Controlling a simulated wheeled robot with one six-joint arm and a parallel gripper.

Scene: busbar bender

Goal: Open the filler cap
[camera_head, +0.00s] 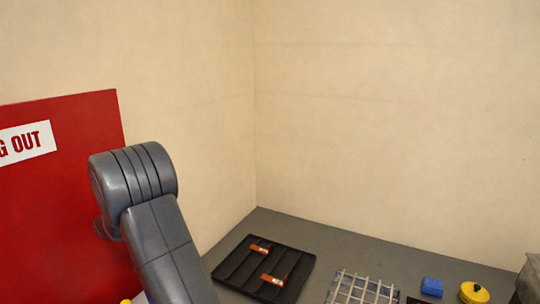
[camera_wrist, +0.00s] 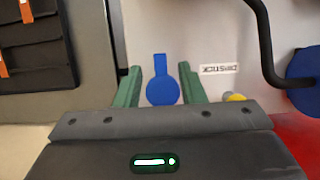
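In the wrist view, a blue round piece with a flat rectangular tab (camera_wrist: 162,91) lies on a pale panel (camera_wrist: 200,25). It looks like the filler cap, but no label naming it shows. My gripper (camera_wrist: 161,72) is open, with one green finger on each side of the blue piece. A gap shows between it and both fingers, and I cannot tell the height of the fingers above it. In the head view only my grey arm shows; the fingers and the cap are out of sight.
A DIPSTICK label (camera_wrist: 219,69) and a partly hidden yellow part (camera_wrist: 235,97) sit right of the fingers. A black bent bar (camera_wrist: 265,40) stands by a blue disc (camera_wrist: 305,66). A black tray (camera_head: 232,262), wire rack (camera_head: 362,288), blue block (camera_head: 432,287) and yellow pot (camera_head: 474,294) stand on the grey bench.

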